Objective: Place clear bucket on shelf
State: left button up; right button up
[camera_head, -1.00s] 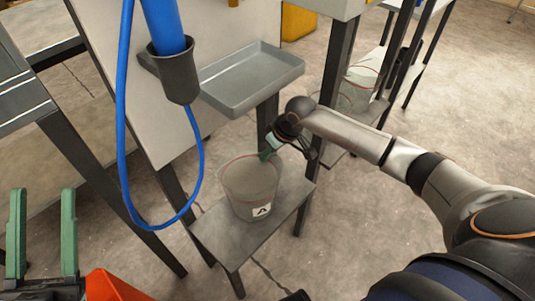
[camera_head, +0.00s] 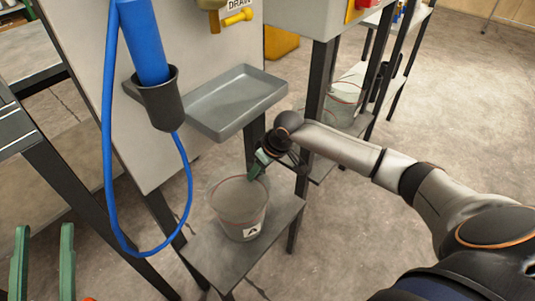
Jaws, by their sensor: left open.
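A clear bucket (camera_head: 240,209) with a label marked "A" stands upright on a low grey shelf (camera_head: 215,255) under the grey tray. My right gripper (camera_head: 256,170) comes in from the right, its green fingers at the bucket's back right rim. I cannot tell whether the fingers are closed on the rim. My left gripper (camera_head: 43,268) is at the lower left edge, its two green fingers apart and empty. Another clear bucket (camera_head: 343,103) stands on a shelf further back on the right.
A grey tray (camera_head: 236,103) is fixed to the panel above the bucket. A blue hose (camera_head: 110,170) hangs in a loop at left, below a dark holder (camera_head: 158,100). Dark table legs stand around the low shelf. Open floor (camera_head: 360,240) lies to the right.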

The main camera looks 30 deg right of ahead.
pick_arm(q)
notch_tip(320, 180, down, 19)
jog(key=a+n+g+y+p, duration=0.1)
jog(key=n+g+y+p, duration=0.2)
jog(key=g, duration=0.4)
jog(key=shift+w+n+g+y, duration=0.35)
jog(key=shift+n+y, duration=0.35)
jog(key=shift+y, duration=0.4)
pick_arm(e)
jog(key=v, duration=1)
jog(key=shift+a+r, duration=0.1)
